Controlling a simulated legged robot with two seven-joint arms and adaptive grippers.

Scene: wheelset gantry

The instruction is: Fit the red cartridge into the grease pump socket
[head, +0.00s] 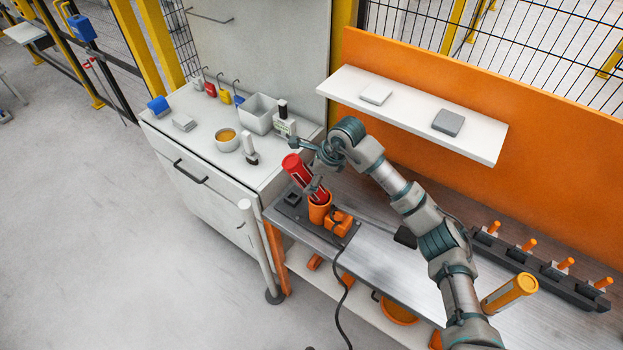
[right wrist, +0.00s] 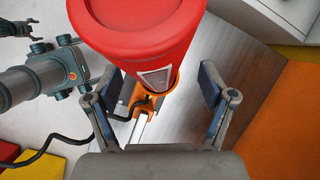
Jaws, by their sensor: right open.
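The red cartridge (head: 299,172) leans in the head view, with its lower end at the orange pump socket (head: 320,212). I cannot tell how deep it sits. In the right wrist view the cartridge (right wrist: 145,30) fills the upper middle and hides most of the orange socket (right wrist: 155,102). My right gripper (head: 305,163) is open beside the cartridge's upper part. Its fingers (right wrist: 158,80) stand apart on both sides in the right wrist view, with gaps to the cartridge. An arm, seemingly my left, shows at the left there; its jaws are not clear.
A white cabinet top (head: 190,137) with a bowl (head: 227,140) and a bin (head: 259,113) stands left of the bench. A shelf (head: 415,112) hangs on the orange panel. A row of orange pegs (head: 545,267) and a yellow-orange cylinder (head: 509,293) are at right. A black hose (head: 340,310) hangs in front.

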